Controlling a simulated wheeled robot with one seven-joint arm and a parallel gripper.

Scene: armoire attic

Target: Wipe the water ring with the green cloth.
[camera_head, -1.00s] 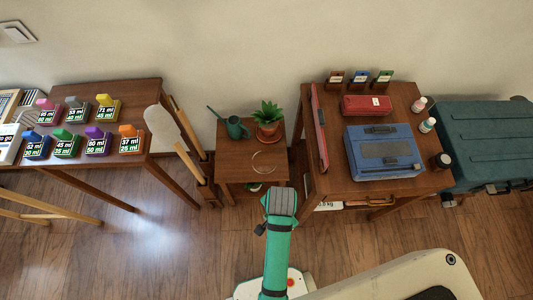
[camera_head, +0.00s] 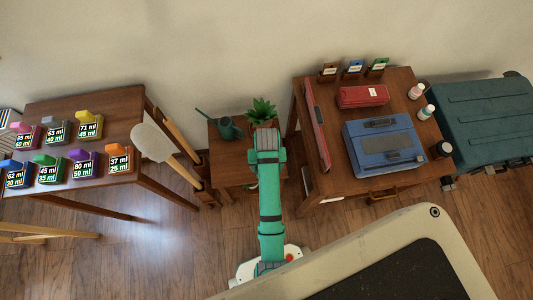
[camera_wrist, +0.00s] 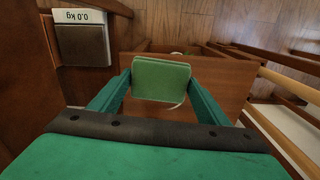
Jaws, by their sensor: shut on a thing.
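In the wrist view my gripper (camera_wrist: 158,84) is shut on the green cloth (camera_wrist: 161,74), a folded rectangular pad between the two fingers. It is over the small wooden table (camera_wrist: 222,78). A pale arc of the water ring (camera_wrist: 179,105) shows just past the cloth's lower right edge; the cloth covers the rest. Whether the cloth touches the tabletop, I cannot tell. In the head view my arm reaches over the small table (camera_head: 228,157) and hides the cloth, the ring and my fingers.
At the small table's back stand a dark green watering can (camera_head: 229,127) and a potted plant (camera_head: 263,109). On the right, a taller table (camera_head: 335,174) holds a blue case (camera_head: 384,148). On the left, a table (camera_head: 105,108) holds several labelled blocks. A scale (camera_wrist: 82,45) shows in the wrist view.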

